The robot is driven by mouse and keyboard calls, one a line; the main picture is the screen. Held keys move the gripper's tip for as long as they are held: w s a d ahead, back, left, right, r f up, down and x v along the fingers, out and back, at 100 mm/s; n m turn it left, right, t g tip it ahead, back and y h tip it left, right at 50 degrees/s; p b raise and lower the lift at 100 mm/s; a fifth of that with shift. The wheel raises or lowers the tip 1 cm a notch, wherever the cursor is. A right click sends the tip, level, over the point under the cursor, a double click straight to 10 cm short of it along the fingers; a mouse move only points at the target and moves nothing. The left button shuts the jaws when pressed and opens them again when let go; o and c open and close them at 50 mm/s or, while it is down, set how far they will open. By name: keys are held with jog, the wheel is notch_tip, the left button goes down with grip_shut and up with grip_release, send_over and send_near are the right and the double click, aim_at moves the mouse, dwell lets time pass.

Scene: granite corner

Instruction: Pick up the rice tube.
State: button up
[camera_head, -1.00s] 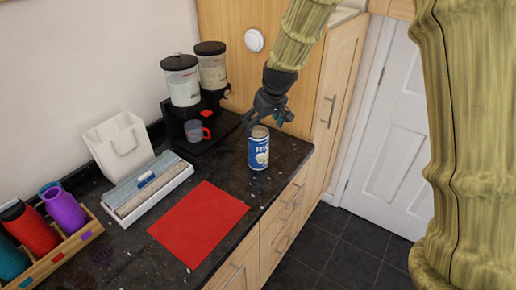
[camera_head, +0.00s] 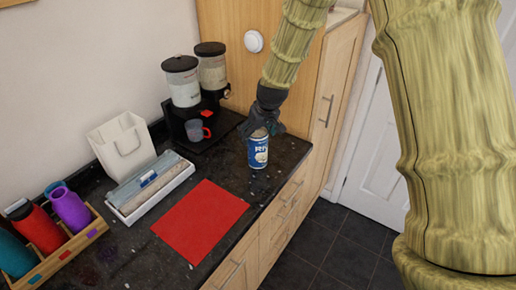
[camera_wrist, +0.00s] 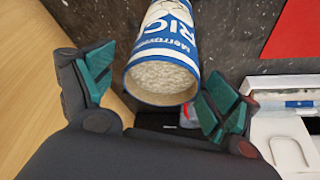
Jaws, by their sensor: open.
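The rice tube (camera_head: 258,153) is a blue and white cylinder standing upright on the dark counter, near its front edge. In the wrist view the rice tube (camera_wrist: 163,52) shows its open top filled with pale grains and part of its printed label. My gripper (camera_head: 260,126) is at the top of the tube, coming down from above. In the wrist view my gripper (camera_wrist: 152,92) is open, with one teal-padded finger on each side of the tube's rim. The tube's base is hidden in the wrist view.
A red mat (camera_head: 201,222) lies left of the tube. A black dispenser stand with two canisters (camera_head: 183,82) and a grey cup (camera_head: 194,130) stand behind. A white bag (camera_head: 122,143), a white tray (camera_head: 160,199) and a wooden rack of bottles (camera_head: 88,237) are further left.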

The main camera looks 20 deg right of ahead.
jog(key=shift+s+r, duration=0.1)
jog(key=shift+r, duration=0.05)
jog(key=c, duration=1.6)
jog(key=shift+c, duration=1.2)
